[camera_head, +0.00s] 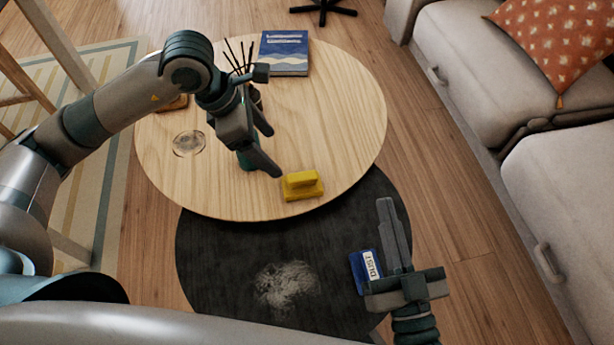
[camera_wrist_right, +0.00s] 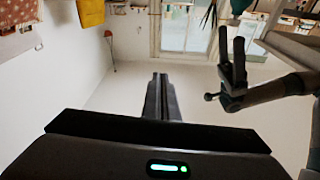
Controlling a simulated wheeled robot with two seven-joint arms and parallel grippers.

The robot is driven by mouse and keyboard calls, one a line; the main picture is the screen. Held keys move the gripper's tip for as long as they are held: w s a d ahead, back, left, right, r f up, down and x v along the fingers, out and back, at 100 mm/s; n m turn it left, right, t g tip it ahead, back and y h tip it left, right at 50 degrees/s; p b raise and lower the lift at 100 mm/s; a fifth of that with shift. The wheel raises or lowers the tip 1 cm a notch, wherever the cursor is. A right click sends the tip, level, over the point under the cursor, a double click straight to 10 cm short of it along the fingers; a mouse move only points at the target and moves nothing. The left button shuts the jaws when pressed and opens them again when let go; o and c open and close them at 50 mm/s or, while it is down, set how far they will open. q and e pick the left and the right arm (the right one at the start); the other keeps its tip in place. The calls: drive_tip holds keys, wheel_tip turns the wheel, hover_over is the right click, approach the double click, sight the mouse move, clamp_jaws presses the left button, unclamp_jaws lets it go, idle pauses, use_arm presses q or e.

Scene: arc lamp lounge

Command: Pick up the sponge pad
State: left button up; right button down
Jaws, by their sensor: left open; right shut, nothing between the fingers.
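The sponge pad (camera_head: 302,190) is yellow and sits near the front right edge of the round wooden table top in the head view. It looks like a wide base with a narrower raised block on top. My left gripper (camera_head: 271,150) is open and empty, above the table just to the left of the sponge pad and apart from it. It also shows in the right wrist view (camera_wrist_right: 234,65).
A blue box marked DUST (camera_head: 359,270) is beside my right gripper. Grey dust (camera_head: 287,286) lies on the dark round top (camera_head: 215,250). On the wooden table (camera_head: 340,120) are a blue book (camera_head: 284,50), dark sticks (camera_head: 238,55) and a clear round item (camera_head: 188,143). A sofa (camera_head: 460,60) stands right.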

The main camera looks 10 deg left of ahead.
use_arm(q)
drive_tip(key=b, duration=0.2)
approach(298, 179)
drive_tip(key=x, duration=0.5)
drive_tip(key=shift+f, duration=0.15)
drive_tip(key=shift+w+d+f, duration=0.15)
drive_tip(key=shift+d+f, duration=0.1)
drive_tip(key=shift+f, duration=0.35)
use_arm(e)
drive_tip(key=s+r+t+y, duration=0.1)
drive_tip(key=s+r+t, duration=0.2)
drive_tip(key=r, duration=0.3)
drive_tip(key=shift+d+t, duration=0.2)
drive_tip(key=shift+t, duration=0.4)
drive_tip(key=shift+s, duration=0.1)
use_arm(q)
drive_tip(key=shift+f, duration=0.1)
